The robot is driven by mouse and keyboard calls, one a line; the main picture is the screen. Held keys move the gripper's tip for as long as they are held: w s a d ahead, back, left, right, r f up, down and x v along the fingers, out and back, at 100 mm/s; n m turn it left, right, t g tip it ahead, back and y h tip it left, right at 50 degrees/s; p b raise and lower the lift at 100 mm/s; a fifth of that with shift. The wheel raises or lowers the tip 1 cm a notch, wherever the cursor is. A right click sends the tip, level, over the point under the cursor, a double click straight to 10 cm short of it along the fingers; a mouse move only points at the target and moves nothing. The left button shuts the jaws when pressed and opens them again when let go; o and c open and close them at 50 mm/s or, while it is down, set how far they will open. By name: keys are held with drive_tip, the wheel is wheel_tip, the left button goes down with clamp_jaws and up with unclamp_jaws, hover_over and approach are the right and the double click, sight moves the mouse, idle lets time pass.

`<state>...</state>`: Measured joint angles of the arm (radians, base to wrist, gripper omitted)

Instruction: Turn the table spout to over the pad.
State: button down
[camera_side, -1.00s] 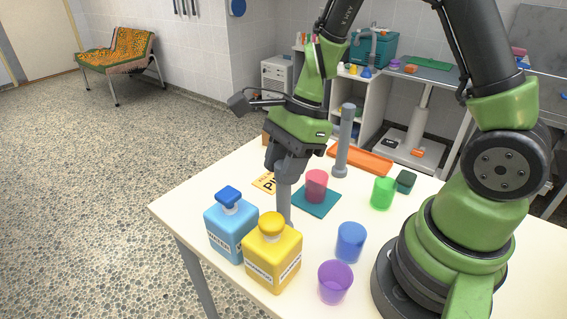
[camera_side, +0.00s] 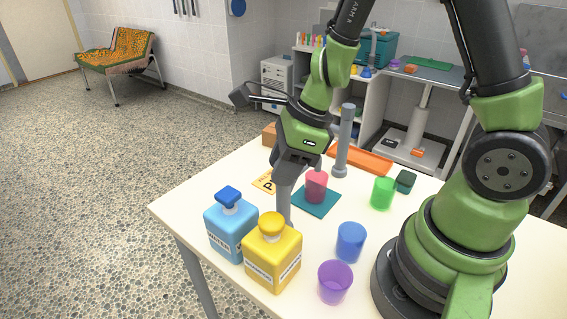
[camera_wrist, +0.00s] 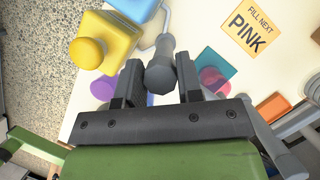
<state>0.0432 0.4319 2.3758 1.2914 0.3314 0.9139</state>
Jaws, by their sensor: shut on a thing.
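The table spout (camera_side: 284,205) is a grey upright post behind the yellow bottle. In the wrist view its dark grey top (camera_wrist: 160,74) sits between my fingers, and a thin pale pipe runs up the picture, beside the bottles and away from the pad. My gripper (camera_side: 287,178) is shut on the spout from above; its fingers also show in the wrist view (camera_wrist: 158,86). The teal pad (camera_side: 318,208) lies right of the spout with a pink cup (camera_side: 316,187) on it. The spout's outlet is hidden in the side view.
A blue bottle (camera_side: 229,222) and yellow bottle (camera_side: 272,258) stand close in front. Blue (camera_side: 350,242), purple (camera_side: 335,283) and green (camera_side: 382,193) cups stand to the right. A grey post (camera_side: 344,142) rises behind the pad. A card (camera_wrist: 245,31) reads "FILL NEXT PINK".

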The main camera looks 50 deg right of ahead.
drive_tip(key=c, duration=0.8)
unclamp_jaws()
drive_tip(key=shift+v, duration=5)
drive_tip(key=s+r+n+t, duration=0.1)
drive_tip(key=s+r+n, duration=0.1)
drive_tip(key=n, duration=0.5)
drive_tip(key=s+a+r+n+t, duration=0.1)
drive_tip(key=s+r+n, duration=0.2)
drive_tip(key=n, duration=0.5)
drive_tip(key=s+r+n+t+h, duration=0.1)
drive_tip(key=s+r+n+t, duration=0.1)
drive_tip(key=n, duration=0.6)
drive_tip(key=shift+s+a+r, duration=0.2)
drive_tip(key=shift+s+r, duration=0.1)
drive_tip(key=shift+s, duration=0.3)
drive_tip(key=shift+s+a+r, duration=0.2)
drive_tip(key=shift+s+r, duration=0.05)
drive_tip(key=shift+s, duration=0.4)
